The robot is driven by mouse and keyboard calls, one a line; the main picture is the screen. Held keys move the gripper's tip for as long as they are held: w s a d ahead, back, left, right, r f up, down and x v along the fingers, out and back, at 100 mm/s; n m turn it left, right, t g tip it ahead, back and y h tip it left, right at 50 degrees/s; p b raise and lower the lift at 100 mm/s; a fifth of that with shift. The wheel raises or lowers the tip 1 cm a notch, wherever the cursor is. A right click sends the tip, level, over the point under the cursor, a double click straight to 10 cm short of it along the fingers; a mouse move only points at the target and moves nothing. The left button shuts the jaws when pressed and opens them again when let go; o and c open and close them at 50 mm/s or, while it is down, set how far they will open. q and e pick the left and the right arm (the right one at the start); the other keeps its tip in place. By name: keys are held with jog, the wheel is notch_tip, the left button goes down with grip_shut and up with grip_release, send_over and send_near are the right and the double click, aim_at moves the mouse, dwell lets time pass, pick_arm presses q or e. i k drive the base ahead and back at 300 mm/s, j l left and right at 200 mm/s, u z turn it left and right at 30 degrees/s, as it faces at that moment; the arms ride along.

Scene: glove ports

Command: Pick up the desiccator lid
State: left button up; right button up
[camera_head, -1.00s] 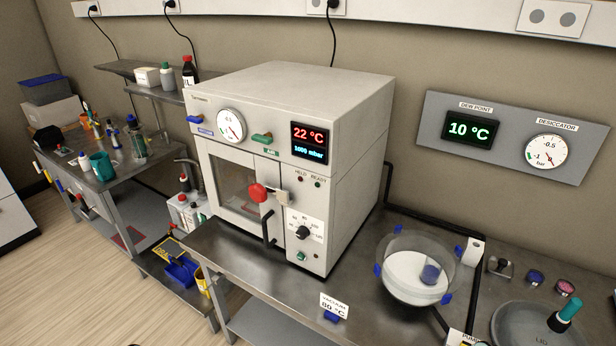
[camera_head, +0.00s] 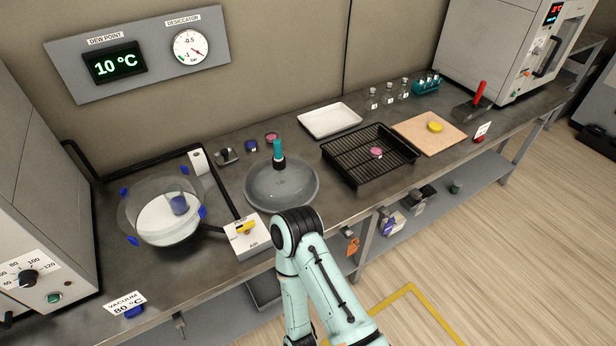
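The desiccator lid (camera_head: 265,200) is a round grey disc marked with small lettering. It lies flat on the steel bench, with an upright teal handle (camera_head: 278,152) on a black collar at its back. The desiccator bowl (camera_head: 165,222) stands to its left, clear-walled with blue tabs around its rim. It is open at the top, with a white plate and a small blue vessel inside. One of my arms reaches up from the bottom, its bent joint just in front of the lid's lower right edge. No gripper fingers show, and nothing holds the lid.
A valve box (camera_head: 247,238) with a yellow lever sits between bowl and lid. A black wire basket (camera_head: 350,172), a white tray (camera_head: 330,121) and a wooden board (camera_head: 415,138) lie to the right. The oven (camera_head: 40,190) is at left.

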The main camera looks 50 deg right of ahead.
aim_at(287, 184)
jog(key=z, duration=1.55)
jog(key=l+u, duration=0.1)
